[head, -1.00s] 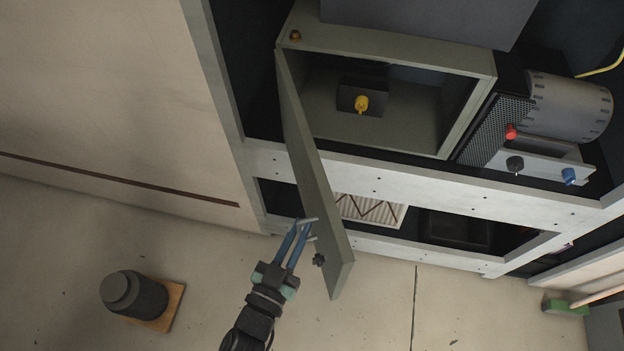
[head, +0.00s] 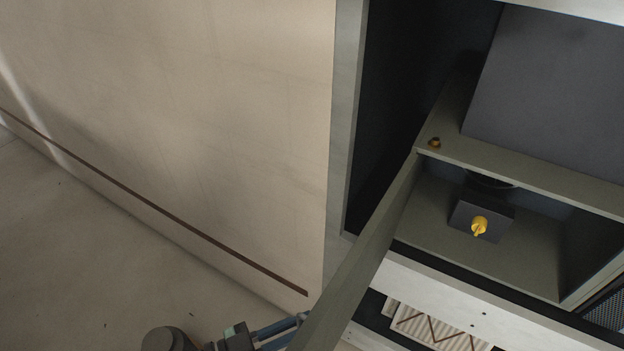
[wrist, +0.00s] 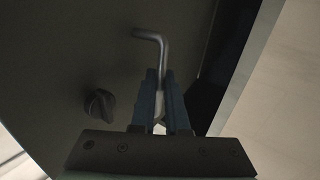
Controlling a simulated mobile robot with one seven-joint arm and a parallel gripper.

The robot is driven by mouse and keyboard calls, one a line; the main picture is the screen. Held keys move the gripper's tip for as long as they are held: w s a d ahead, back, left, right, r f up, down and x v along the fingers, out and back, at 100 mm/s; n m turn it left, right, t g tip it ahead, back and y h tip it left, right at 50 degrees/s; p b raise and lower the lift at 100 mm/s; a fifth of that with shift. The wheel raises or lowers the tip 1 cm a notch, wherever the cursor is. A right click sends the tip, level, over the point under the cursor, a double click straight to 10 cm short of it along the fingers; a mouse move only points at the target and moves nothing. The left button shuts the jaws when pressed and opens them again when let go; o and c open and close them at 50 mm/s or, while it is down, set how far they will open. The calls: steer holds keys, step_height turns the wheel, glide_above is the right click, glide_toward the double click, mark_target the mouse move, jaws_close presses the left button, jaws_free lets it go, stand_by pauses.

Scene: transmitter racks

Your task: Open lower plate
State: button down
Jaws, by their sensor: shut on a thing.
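The lower plate (head: 372,255) is a grey-green hinged door standing open from the left edge of its box. The box's inside shows a dark block with a yellow knob (head: 479,226). In the wrist view the plate's face (wrist: 60,60) fills the left, with a bent metal handle (wrist: 152,38) and a dark round knob (wrist: 99,104). My gripper (wrist: 160,82) is shut on the handle, its blue fingers on either side of the handle's lower part. In the head view my gripper (head: 300,320) is at the bottom, partly hidden behind the plate.
A dark panel (head: 550,85) lies above the open box. A pale wall panel (head: 180,110) stands left of the rack frame (head: 345,110). Floor (head: 70,230) shows at left.

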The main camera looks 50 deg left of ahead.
steer(key=shift+w+a+r, duration=0.1)
steer(key=shift+a+r, duration=0.05)
steer(key=shift+a, duration=0.05)
steer(key=c, duration=1.2)
jaws_free()
steer(key=s+a+b, duration=0.2)
steer(key=s+b, duration=0.1)
steer(key=s, duration=0.9)
steer(key=shift+s+a, duration=0.3)
steer(key=shift+a, duration=0.05)
